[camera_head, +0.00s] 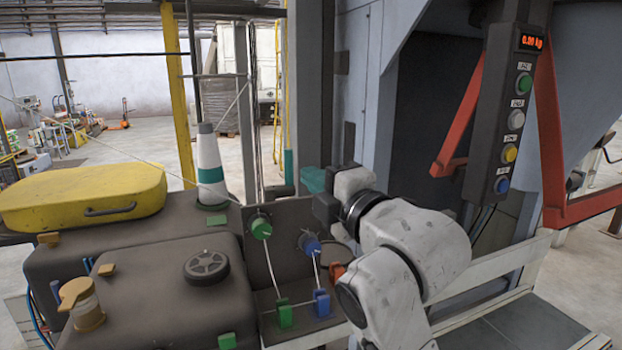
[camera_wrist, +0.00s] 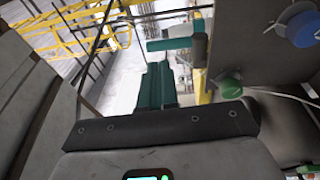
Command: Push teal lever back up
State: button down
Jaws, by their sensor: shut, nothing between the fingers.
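The teal lever (camera_head: 289,167) stands roughly upright at the back edge of the brown panel, with a dark lower part beside it. In the wrist view the teal lever (camera_wrist: 170,43) lies across the picture, just beyond my fingertips. My gripper (camera_head: 308,179) has teal fingers and is just right of the lever in the head view. In the wrist view my gripper (camera_wrist: 157,68) has its fingers together, with nothing seen between them. A narrow gap shows there between fingers and lever, but I cannot tell the true distance.
A green knob (camera_head: 261,227) and a blue knob (camera_head: 311,245) sit on the panel below my gripper, tied to clips by cords. A white and teal cone (camera_head: 210,160) stands to the left. A button pendant (camera_head: 514,110) hangs at right.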

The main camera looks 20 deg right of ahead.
jog(key=b+v, duration=0.1)
jog(key=v, duration=0.7)
jog(key=shift+s+r+b, duration=0.2)
jog(key=shift+r+b, duration=0.15)
jog(key=shift+r, duration=0.3)
jog(key=s+d+f+m+g+h, duration=0.1)
jog(key=s+f+m+g, duration=0.2)
jog(key=f, duration=0.8)
jog(key=s+d+f+m+g+h, duration=0.1)
jog(key=s+f+m+g, duration=0.3)
jog(key=f, duration=0.6)
jog(key=d+f+m+g+h, duration=0.15)
jog(key=f+m, duration=0.35)
jog(key=f, duration=0.6)
jog(key=s+d+f+m+g, duration=0.3)
jog(key=s+f+m+g, duration=0.6)
jog(key=s+f, duration=1.1)
jog(key=s, duration=0.4)
jog(key=shift+d+r, duration=0.1)
jog(key=shift+d, duration=0.05)
